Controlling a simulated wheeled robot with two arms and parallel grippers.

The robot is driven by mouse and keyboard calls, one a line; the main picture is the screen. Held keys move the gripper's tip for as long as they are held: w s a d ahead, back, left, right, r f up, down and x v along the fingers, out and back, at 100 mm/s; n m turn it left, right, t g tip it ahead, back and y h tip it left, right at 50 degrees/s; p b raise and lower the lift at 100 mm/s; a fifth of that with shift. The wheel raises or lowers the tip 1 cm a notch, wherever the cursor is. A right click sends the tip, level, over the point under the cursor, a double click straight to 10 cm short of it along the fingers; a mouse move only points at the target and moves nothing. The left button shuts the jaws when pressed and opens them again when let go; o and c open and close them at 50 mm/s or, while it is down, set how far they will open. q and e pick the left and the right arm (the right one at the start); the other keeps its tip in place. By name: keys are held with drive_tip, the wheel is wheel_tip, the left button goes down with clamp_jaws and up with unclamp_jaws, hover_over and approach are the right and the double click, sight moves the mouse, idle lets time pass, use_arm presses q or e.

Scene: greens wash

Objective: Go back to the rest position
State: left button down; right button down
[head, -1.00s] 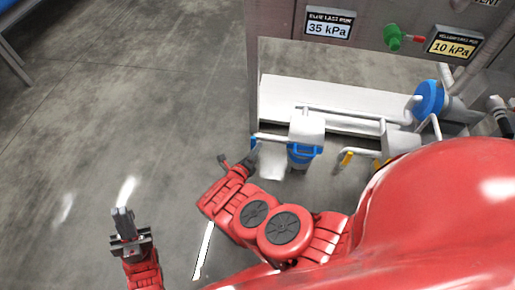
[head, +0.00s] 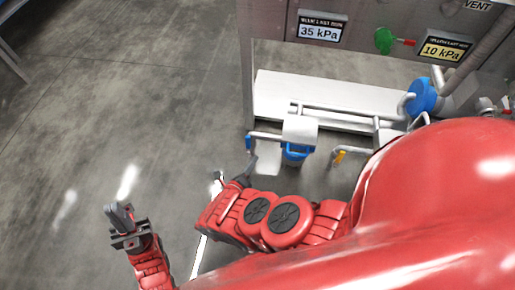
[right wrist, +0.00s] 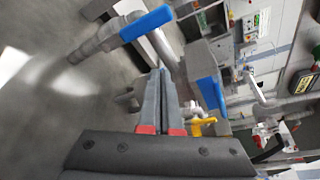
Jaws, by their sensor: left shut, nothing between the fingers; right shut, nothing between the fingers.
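My left gripper (head: 118,210) is at the lower left of the head view, above bare floor, shut and empty. My right gripper (head: 247,168) is near the middle of the head view, at the end of my red arm, close to the blue-tipped handle (head: 248,144) of the piping. In the right wrist view the right gripper's dark fingers (right wrist: 165,75) lie together with nothing between them. A blue lever (right wrist: 146,24) and a yellow handle (right wrist: 197,127) show beyond them. I cannot tell whether the fingers touch any piping.
The white ledge (head: 350,99) carries pipes, a blue valve wheel (head: 421,96) and a yellow-tipped handle (head: 339,157). Above it are a green valve handle (head: 384,40) and signs reading 35 kPa (head: 320,32) and 10 kPa (head: 443,50). The floor (head: 130,100) to the left is clear.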

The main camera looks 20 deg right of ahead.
drive_tip(key=shift+f+v, duration=0.15)
drive_tip(key=shift+v, duration=0.65)
drive_tip(key=shift+f+v, duration=0.15)
drive_tip(key=shift+v, duration=0.65)
